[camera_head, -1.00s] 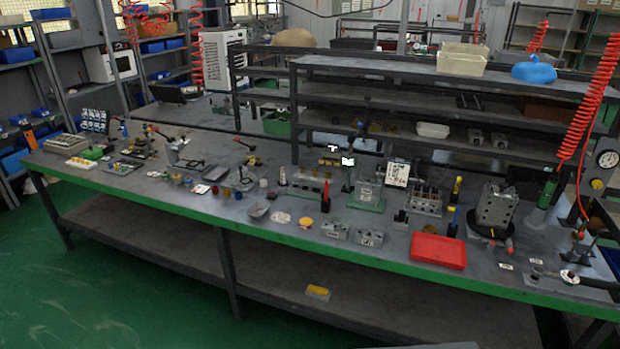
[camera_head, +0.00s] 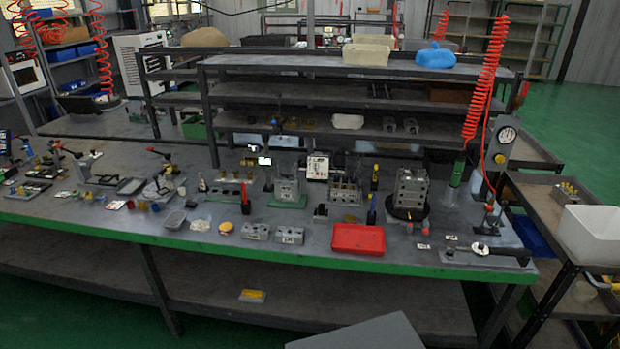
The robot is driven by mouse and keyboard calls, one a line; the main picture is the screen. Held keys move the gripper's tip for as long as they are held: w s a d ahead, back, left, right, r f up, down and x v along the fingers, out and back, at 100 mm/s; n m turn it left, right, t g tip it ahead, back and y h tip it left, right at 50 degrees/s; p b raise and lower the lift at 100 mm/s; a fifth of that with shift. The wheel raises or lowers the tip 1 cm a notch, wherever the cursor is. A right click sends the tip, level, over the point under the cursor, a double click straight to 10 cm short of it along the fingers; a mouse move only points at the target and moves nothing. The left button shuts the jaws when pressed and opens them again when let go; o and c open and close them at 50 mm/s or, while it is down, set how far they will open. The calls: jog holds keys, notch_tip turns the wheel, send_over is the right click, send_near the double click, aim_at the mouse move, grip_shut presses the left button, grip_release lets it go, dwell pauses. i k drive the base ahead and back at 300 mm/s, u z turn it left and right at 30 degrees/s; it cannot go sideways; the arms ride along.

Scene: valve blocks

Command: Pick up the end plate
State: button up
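My gripper is not in view. I cannot tell for certain which part is the end plate at this distance. Two small grey metal blocks, one on the left (camera_head: 256,231) and one on the right (camera_head: 289,235), lie near the front edge of the workbench (camera_head: 110,222), left of the red tray. A taller grey valve block (camera_head: 411,190) stands on a dark round base to the right. Another grey block assembly (camera_head: 287,190) stands on a green base near the middle. Nothing is seen touching these parts.
A red tray (camera_head: 358,239) sits at the bench's front edge. Shelves (camera_head: 330,66) rise behind. A torque-style tool (camera_head: 490,249) and a gauge stand (camera_head: 499,155) are at the right end. A side cart with a white bin (camera_head: 592,234) stands at far right. Green floor shows in front.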

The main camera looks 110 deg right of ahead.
aim_at(288, 180)
jog(key=k, duration=1.6)
jog(key=z, duration=1.6)
jog(key=i, duration=1.5)
